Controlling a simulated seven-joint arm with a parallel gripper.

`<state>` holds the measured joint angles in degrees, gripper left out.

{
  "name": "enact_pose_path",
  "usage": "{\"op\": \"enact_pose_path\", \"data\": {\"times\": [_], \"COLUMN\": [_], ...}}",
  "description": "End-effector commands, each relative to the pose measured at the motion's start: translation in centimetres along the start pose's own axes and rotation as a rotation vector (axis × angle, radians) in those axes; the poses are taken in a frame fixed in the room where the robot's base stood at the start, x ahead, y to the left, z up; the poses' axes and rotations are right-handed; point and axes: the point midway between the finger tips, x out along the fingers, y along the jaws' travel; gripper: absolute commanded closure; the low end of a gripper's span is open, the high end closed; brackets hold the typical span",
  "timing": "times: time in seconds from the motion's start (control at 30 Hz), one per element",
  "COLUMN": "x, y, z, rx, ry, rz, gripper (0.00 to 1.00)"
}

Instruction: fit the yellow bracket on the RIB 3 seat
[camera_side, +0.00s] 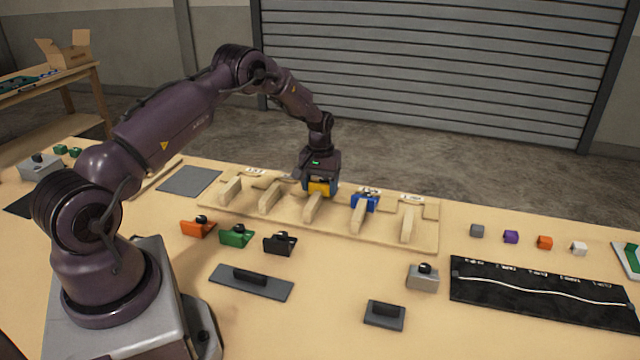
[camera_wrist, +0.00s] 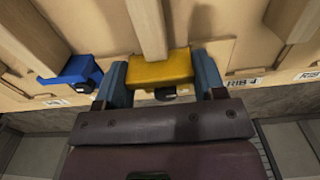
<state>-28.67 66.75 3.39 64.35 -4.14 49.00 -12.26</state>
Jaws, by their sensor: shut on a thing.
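My gripper (camera_side: 320,184) is shut on the yellow bracket (camera_side: 320,188), at the far end of the middle rib (camera_side: 312,208). In the wrist view, the yellow bracket (camera_wrist: 162,69) sits between the two blue-grey fingers of my gripper (camera_wrist: 162,78). The wooden rib (camera_wrist: 147,28) runs up to the bracket's edge, and the bracket overlaps the rib's end. I cannot tell whether it is fully down on the seat. The middle rib's own label is hidden by the gripper and bracket.
A blue bracket (camera_side: 364,202) sits on the neighbouring rib (camera_side: 360,218); it also shows in the wrist view (camera_wrist: 75,72). Other ribs stand bare on the wooden board (camera_side: 430,238). Orange (camera_side: 197,229), green (camera_side: 236,236) and black (camera_side: 280,243) brackets stand in front.

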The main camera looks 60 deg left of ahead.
Motion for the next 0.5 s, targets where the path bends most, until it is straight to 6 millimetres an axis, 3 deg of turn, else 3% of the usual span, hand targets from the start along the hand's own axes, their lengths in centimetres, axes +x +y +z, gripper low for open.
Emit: {"op": "enact_pose_path", "data": {"times": [0.5], "x": [0.6], "y": [0.01], "z": [-0.05], "rx": [0.0], "ry": [0.002], "rz": [0.0], "gripper": [0.63]}}
